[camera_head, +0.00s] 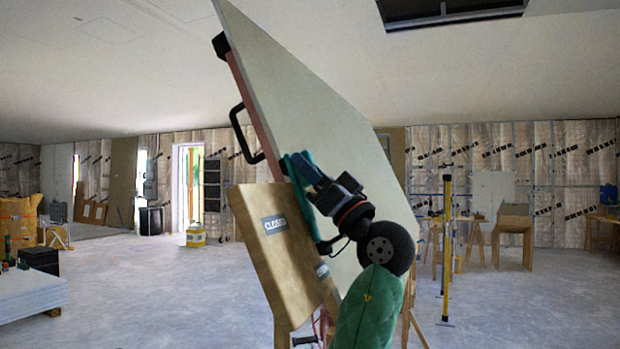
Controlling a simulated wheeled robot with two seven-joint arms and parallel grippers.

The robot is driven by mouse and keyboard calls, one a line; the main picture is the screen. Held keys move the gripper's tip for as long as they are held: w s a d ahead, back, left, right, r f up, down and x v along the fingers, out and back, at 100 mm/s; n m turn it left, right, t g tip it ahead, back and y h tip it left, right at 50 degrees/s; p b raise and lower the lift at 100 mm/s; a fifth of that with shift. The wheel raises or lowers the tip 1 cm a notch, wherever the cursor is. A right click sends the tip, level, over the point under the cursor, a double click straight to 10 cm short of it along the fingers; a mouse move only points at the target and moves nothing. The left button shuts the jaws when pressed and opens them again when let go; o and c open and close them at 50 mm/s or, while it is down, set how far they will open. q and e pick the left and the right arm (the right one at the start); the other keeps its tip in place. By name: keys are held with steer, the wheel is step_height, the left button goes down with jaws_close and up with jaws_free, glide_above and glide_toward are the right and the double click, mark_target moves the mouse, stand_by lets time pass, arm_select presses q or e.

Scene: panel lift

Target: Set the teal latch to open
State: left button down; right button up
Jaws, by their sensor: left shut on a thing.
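The teal latch (296,172) is a narrow bar at the edge of the wooden board (275,250), next to the tilted pale panel (310,120). My left gripper (313,177) is shut on the latch, and its dark fingers and wrist hide much of it. A label reading CLOSED (275,224) is on the upper part of the board. A second small label (322,270) sits lower at the board's right edge; its wording is too small to read. My right gripper is not in view.
A black handle (241,133) and a reddish rail (255,115) run along the panel's left edge. A yellow-and-black pole (446,245) stands at right. A stack of pale sheets (30,293) lies at lower left. The floor between is mostly clear.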

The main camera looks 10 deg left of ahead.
arm_select(q)
steer(key=shift+g, duration=0.3)
steer(key=c, duration=1.3)
jaws_free()
steer(key=b+v, duration=0.1)
steer(key=v, duration=0.7)
steer(key=shift+b, duration=0.4)
